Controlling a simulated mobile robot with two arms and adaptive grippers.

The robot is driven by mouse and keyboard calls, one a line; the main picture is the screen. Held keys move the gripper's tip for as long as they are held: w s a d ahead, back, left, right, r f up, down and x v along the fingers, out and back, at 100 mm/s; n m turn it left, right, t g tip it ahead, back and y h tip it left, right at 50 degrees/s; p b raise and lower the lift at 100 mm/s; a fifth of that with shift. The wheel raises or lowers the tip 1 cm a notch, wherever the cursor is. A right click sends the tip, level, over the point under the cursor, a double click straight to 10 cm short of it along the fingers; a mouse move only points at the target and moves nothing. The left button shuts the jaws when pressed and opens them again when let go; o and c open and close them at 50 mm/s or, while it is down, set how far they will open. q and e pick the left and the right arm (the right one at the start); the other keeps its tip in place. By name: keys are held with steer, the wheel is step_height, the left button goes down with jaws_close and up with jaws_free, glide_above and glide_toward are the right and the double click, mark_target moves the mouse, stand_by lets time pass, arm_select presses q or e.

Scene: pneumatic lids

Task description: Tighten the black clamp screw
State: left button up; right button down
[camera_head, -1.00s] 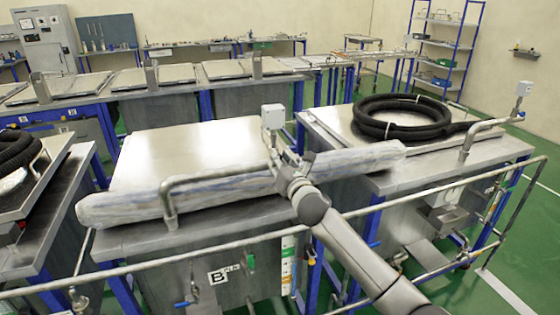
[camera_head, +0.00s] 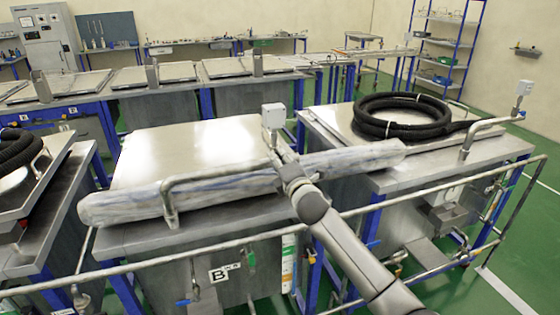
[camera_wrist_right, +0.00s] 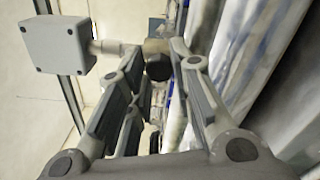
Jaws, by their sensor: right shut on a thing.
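The black clamp screw (camera_wrist_right: 158,68) shows in the wrist view as a small dark round knob between the fingertips, at the pipe fitting beside a grey box (camera_wrist_right: 57,45). My right gripper (camera_wrist_right: 156,58) is shut on it. In the head view my right gripper (camera_head: 278,148) is just below the same grey box (camera_head: 274,115), at the bent pipe over the front of the middle tank. The screw is too small to make out there, and the gripper covers it. My left gripper is not in view.
A long plastic-wrapped roll (camera_head: 125,206) lies across the middle tank's front edge, close to my right gripper. A bent metal pipe (camera_head: 210,178) passes over it. A coiled black hose (camera_head: 400,117) lies on the right tank. A metal rail (camera_head: 130,266) runs in front.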

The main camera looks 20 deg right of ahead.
steer(key=m, duration=0.9)
steer(key=shift+m, duration=0.4)
stand_by(0.4)
steer(key=c, duration=1.3)
jaws_free()
steer(key=shift+o, duration=0.2)
steer(key=s, duration=1.2)
steer(key=shift+d, duration=0.25)
